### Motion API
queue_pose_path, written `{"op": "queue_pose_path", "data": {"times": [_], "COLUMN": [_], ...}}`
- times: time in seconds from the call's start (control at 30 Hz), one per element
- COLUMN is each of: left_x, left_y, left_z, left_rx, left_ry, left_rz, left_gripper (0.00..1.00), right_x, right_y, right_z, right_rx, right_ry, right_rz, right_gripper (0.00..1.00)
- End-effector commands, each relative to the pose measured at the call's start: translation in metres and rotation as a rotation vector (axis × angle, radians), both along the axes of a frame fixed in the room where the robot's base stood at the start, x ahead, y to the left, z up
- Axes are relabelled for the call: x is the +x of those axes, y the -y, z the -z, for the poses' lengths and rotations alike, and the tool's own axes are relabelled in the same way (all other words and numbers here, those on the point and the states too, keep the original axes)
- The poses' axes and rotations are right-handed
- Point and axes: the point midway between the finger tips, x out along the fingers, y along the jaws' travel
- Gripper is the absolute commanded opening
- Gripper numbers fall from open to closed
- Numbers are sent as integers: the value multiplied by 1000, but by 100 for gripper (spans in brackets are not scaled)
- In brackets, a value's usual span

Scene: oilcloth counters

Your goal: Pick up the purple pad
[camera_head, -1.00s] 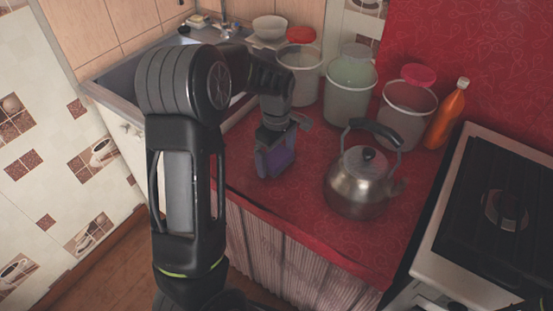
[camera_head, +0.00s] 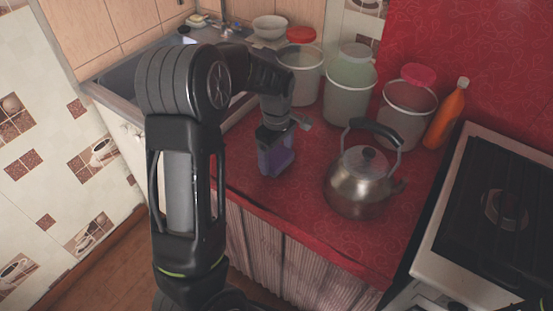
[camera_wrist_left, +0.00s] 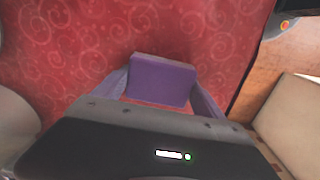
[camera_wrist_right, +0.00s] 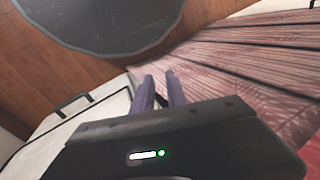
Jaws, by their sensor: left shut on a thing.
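The purple pad (camera_wrist_left: 162,80) shows in the left wrist view as a flat purple block above the red counter. My left gripper (camera_head: 276,155) is shut on it, with one purple finger on each side of the pad. In the head view the gripper points down over the counter left of the kettle, and pad and fingers blend into one purple patch. I cannot tell whether the pad touches the counter. My right gripper (camera_wrist_right: 159,88) shows only in the right wrist view. Its two purple fingers are empty, with a narrow gap between them.
A metal kettle (camera_head: 358,190) stands just right of my left gripper. Several buckets, one of them green (camera_head: 350,95), and an orange bottle (camera_head: 446,118) stand behind. A stove (camera_head: 480,220) is at right, a sink (camera_head: 125,80) at left. The front red counter (camera_head: 290,215) is clear.

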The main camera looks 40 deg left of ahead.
Motion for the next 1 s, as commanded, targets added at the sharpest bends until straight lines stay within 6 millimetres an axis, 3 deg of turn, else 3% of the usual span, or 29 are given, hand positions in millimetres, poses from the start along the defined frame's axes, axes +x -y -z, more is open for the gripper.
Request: {"op": "queue_pose_path", "data": {"times": [0.1, 0.47, 1.0], "left_x": [0, 1, 1], "left_y": [0, 0, 0], "left_z": [0, -8, -96], "left_rx": [0, 1, -1], "left_ry": [0, 2, 2], "left_rz": [0, 1, 1], "left_gripper": [43, 43, 43], "right_x": [0, 0, 0], "right_y": [0, 0, 0], "right_z": [0, 0, 1], "right_rx": [0, 0, 0], "right_ry": [0, 0, 0], "right_rz": [0, 0, 0], "right_gripper": [18, 18, 18]}}
